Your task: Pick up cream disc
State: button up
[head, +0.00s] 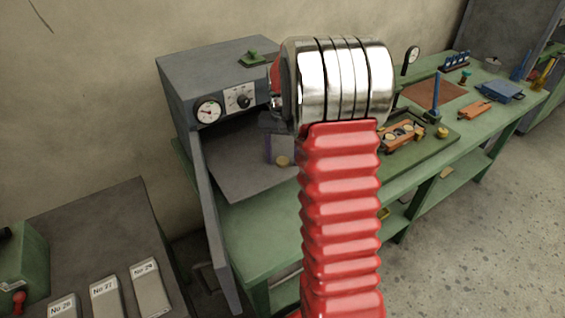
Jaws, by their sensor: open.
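A small cream-yellow disc (283,160) lies on the grey floor inside the open cabinet (215,75). Other pale round discs (400,131) sit in an orange-brown tray on the bench to the right, partly hidden by my arm. My red ribbed arm and its silver joint fill the middle of the view. What seems to be my gripper (279,149), grey with a purplish edge, shows partly at the left of the arm, just above and beside the disc in the cabinet. It is open and I see nothing held; its far side is hidden behind the arm.
The cabinet door (218,230) stands open towards me. The green bench (250,225) runs to the right with a blue post (435,95), a gauge (412,57) and a blue box (490,91). Labelled grey blocks (105,292) lie on a dark table at lower left.

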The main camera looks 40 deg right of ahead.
aim_at(283, 160)
jog(key=shift+c, duration=0.2)
jog(key=c, duration=1.1)
jog(key=shift+r, duration=0.2)
notch_tip(283, 160, up, 10)
jog(key=shift+f, duration=0.15)
dwell(0.4)
